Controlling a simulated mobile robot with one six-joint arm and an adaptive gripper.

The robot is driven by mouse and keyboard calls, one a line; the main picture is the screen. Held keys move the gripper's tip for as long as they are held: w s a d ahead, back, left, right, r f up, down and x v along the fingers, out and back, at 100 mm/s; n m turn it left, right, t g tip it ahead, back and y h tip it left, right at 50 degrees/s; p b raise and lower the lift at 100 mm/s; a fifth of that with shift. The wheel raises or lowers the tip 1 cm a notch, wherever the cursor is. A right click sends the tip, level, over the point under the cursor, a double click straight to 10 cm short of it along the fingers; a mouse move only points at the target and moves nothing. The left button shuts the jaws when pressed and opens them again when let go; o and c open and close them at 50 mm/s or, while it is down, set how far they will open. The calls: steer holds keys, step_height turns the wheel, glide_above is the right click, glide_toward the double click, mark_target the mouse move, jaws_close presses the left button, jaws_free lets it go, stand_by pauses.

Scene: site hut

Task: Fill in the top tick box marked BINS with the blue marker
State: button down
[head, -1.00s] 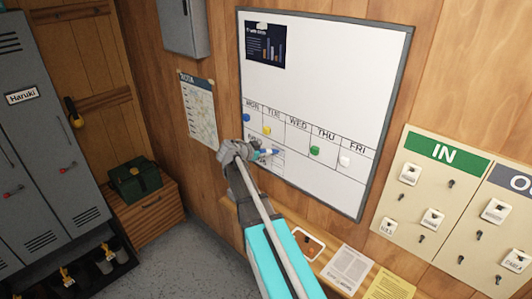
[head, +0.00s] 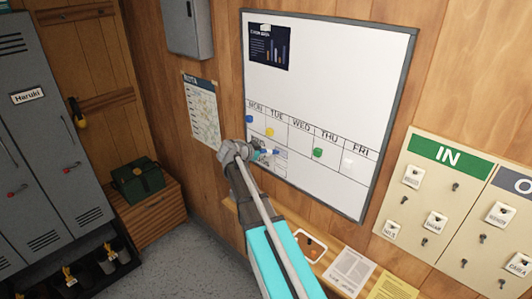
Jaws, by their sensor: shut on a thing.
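The whiteboard (head: 330,80) hangs on the wooden wall, with weekday columns MON to FRI across its lower part. My gripper (head: 256,151) is at the board's lower left, below the MON and TUE headings, shut on the blue marker (head: 270,152). The marker shows as a small blue and white piece beyond the gripper. Small box-like marks (head: 279,165) show on the board by the gripper. The BINS label and its top tick box cannot be read, and my gripper and arm hide part of that area. I cannot tell whether the marker's tip touches the board.
Blue, yellow, green and white magnets sit under the weekday headings. A wooden ledge (head: 315,262) below holds a white-framed item (head: 310,247) and paper sheets (head: 351,270). The IN board (head: 416,195) hangs to the right; a rota sheet (head: 201,110) hangs left.

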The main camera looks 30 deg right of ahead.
steer(key=shift+w, duration=0.1)
steer(key=shift+w+a, duration=0.1)
steer(key=shift+w, duration=0.3)
steer(key=shift+a, duration=0.1)
stand_by(0.6)
stand_by(0.5)
steer(key=shift+s, duration=0.1)
stand_by(0.6)
steer(key=shift+s+d, duration=0.25)
steer(key=shift+s, duration=0.15)
stand_by(0.4)
steer(key=shift+s+d, duration=0.15)
steer(key=shift+s, duration=0.3)
steer(key=shift+s, duration=0.1)
